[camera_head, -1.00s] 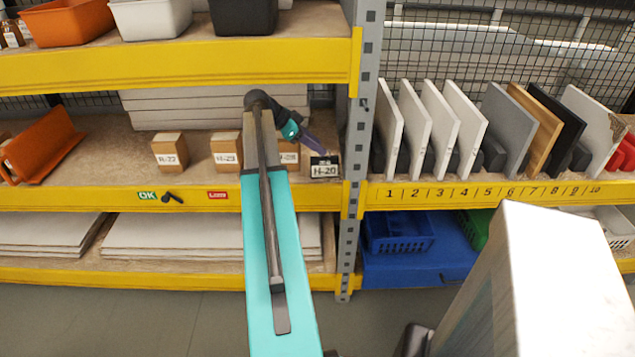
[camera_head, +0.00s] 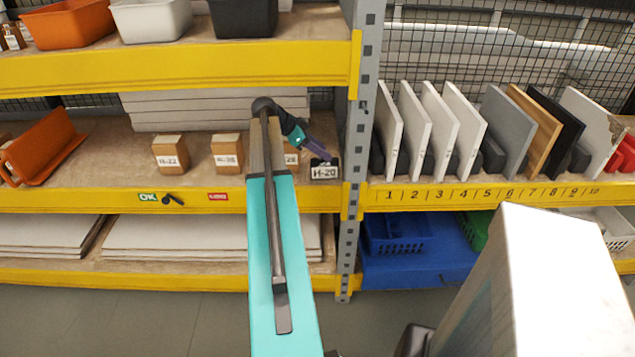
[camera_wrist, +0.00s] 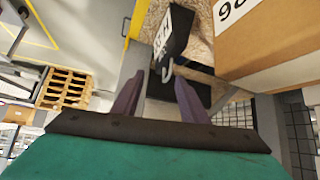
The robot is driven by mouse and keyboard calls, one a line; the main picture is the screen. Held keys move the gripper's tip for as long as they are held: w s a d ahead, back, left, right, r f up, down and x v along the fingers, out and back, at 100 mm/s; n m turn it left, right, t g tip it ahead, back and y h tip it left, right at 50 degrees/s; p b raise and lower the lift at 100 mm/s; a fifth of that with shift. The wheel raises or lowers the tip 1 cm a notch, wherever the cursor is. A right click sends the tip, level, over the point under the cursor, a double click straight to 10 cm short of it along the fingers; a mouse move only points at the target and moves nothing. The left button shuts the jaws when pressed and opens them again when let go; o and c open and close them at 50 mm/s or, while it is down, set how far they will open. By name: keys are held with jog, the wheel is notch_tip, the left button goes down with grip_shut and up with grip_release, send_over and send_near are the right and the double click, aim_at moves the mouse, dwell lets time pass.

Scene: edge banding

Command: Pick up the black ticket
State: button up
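The black ticket (camera_head: 324,169), with a white label reading H-20, stands at the right end of the middle shelf, beside the grey upright. It also shows in the wrist view (camera_wrist: 174,32), just beyond the fingertips, its label tilted in the picture. My gripper (camera_head: 327,156) reaches in from the upper left, with its purple fingers close to the ticket's top. In the wrist view the two fingers (camera_wrist: 160,78) are apart with a gap between them. Part of the ticket's lower body shows near the tips; whether they touch it I cannot tell.
Wooden blocks with labels stand to the left, including H-22 (camera_head: 168,158); a large one (camera_wrist: 275,45) is close beside the gripper in the wrist view. The grey upright (camera_head: 361,120) is just right of the ticket. Upright panels (camera_head: 515,130) fill the right-hand shelf.

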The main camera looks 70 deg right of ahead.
aim_at(334, 159)
jog(key=shift+p+x, duration=0.85)
jog(key=shift+x, duration=1.6)
jog(key=shift+c, duration=0.2)
grip_shut()
